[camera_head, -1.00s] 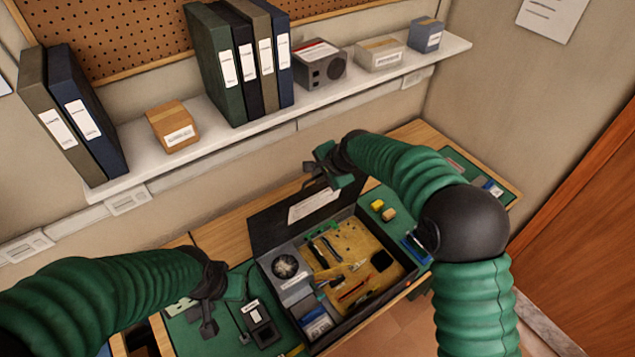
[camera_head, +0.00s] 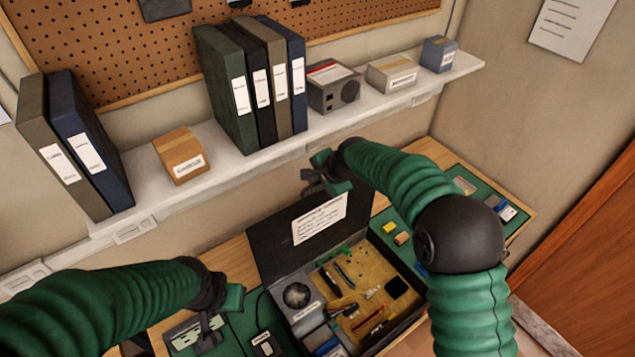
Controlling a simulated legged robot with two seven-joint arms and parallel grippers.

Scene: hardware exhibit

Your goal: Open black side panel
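The black side panel (camera_head: 275,237), with a white printed label, stands raised along the back of a dark open case (camera_head: 384,333). My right gripper (camera_head: 318,176) is above the panel's top edge, near its right end. Its fingers look apart with nothing between them; whether one touches the panel I cannot tell. My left gripper (camera_head: 222,316) is left of the case, low over the green mat. Its fingers look apart and empty. The case holds a yellow-brown board (camera_head: 352,272) with several tools and a round fan-like part (camera_head: 297,295) at left.
A white shelf (camera_head: 225,172) with binders (camera_head: 250,90), small boxes and a grey device (camera_head: 334,88) runs behind the workbench. My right forearm passes above the case's right side. Small yellow blocks (camera_head: 396,233) lie on the green mat right of the case.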

